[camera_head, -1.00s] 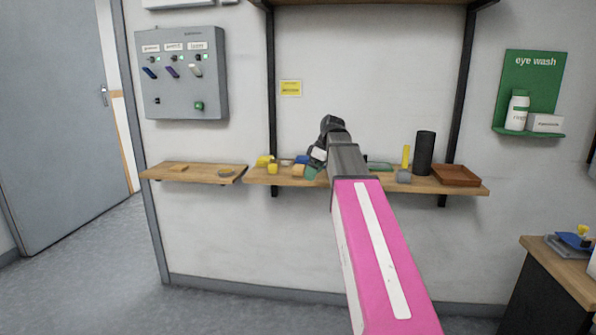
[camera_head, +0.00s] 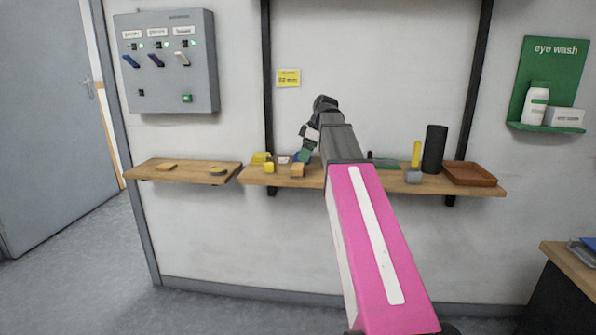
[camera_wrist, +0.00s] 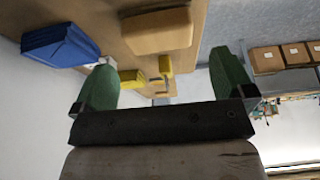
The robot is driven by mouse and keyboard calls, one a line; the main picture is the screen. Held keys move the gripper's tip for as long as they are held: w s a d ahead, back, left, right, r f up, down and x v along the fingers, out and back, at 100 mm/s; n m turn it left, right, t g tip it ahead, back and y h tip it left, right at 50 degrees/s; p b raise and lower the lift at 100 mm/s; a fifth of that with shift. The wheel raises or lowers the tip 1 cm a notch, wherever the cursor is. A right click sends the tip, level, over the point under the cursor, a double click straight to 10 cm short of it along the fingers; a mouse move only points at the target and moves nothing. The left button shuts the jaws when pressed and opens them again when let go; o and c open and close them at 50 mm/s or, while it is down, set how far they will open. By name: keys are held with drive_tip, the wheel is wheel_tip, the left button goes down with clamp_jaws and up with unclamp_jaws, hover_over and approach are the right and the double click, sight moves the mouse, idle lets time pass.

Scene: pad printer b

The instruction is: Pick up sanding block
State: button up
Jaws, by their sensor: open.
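A tan-orange block (camera_head: 297,170) lies at the front of the middle wall shelf. It looks like the sanding block, but I cannot be sure. In the wrist view the tan block (camera_wrist: 156,30) is large at the top, beyond the fingertips and apart from them. My gripper (camera_head: 305,152) is over the shelf, just above and behind the block in the head view. In the wrist view my gripper (camera_wrist: 166,78) has its two green fingers spread wide, with nothing between them. My arm hides part of the shelf.
Yellow pieces (camera_head: 268,167) lie left of the block, and a blue item (camera_wrist: 60,45) is beside it. Farther right on the shelf (camera_head: 470,187) are a grey cube (camera_head: 413,176), a black cylinder (camera_head: 435,149) and a brown tray (camera_head: 470,173). A control box (camera_head: 170,62) hangs at left.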

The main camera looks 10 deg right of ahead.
sight(299, 165)
drive_tip(key=shift+x, duration=3.4)
drive_tip(key=shift+w, duration=0.15)
drive_tip(key=c, duration=0.6)
